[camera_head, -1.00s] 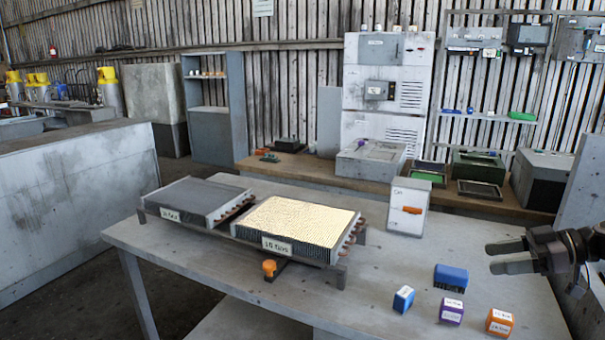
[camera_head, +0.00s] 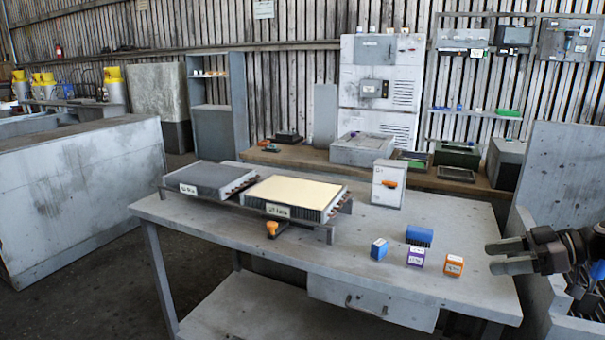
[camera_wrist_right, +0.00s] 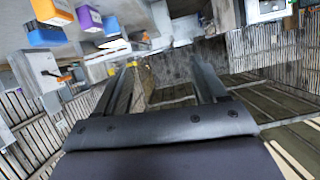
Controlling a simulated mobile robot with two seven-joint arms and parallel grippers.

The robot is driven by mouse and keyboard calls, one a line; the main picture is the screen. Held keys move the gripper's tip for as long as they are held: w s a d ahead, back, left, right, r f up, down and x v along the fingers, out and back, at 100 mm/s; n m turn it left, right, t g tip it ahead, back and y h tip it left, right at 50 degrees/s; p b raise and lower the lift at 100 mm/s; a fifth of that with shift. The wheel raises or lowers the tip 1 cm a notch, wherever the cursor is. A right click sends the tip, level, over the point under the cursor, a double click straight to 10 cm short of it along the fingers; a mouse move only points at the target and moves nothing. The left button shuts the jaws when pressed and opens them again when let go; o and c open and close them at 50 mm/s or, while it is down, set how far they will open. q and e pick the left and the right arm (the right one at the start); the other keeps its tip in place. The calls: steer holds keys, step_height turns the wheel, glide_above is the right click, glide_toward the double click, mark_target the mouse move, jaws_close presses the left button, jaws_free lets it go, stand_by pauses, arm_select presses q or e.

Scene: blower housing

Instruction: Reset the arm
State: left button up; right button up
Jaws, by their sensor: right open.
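My right gripper (camera_head: 508,257) is at the right edge of the head view, its arm coming in from the right. Its two fingers are apart with nothing between them, near the right end of the grey table (camera_head: 300,254). In the right wrist view the open fingers (camera_wrist_right: 162,85) point away from the camera, also empty. My left gripper is not in view.
On the table are two finned blocks, one grey (camera_head: 208,178) and one cream-topped (camera_head: 293,196), a white box (camera_head: 389,184) with an orange handle, and small blue (camera_head: 379,249), purple (camera_head: 415,257) and orange (camera_head: 454,265) blocks. A grey wall panel (camera_head: 555,170) stands at right.

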steer(key=s+a+f+m+t+y, duration=0.15)
steer(key=a+f+t, duration=0.25)
steer(key=a+f, duration=0.65)
steer(key=s+a+f+t+h, duration=0.1)
steer(key=s+a+f+t, duration=0.2)
steer(key=a+f, duration=0.8)
steer(key=s+f+m+h, duration=0.2)
steer(key=s+h, duration=0.1)
steer(key=s, duration=0.5)
steer(key=s+a+f+m+g+h, duration=0.1)
steer(key=s+f+m+h, duration=0.2)
steer(key=s, duration=0.5)
steer(key=s+f+m+g+h, duration=0.1)
steer(key=s+h, duration=0.3)
steer(key=s, duration=0.5)
steer(key=shift+a+f+m, duration=0.25)
steer(key=shift+f+m, duration=0.5)
steer(key=shift+m, duration=0.1)
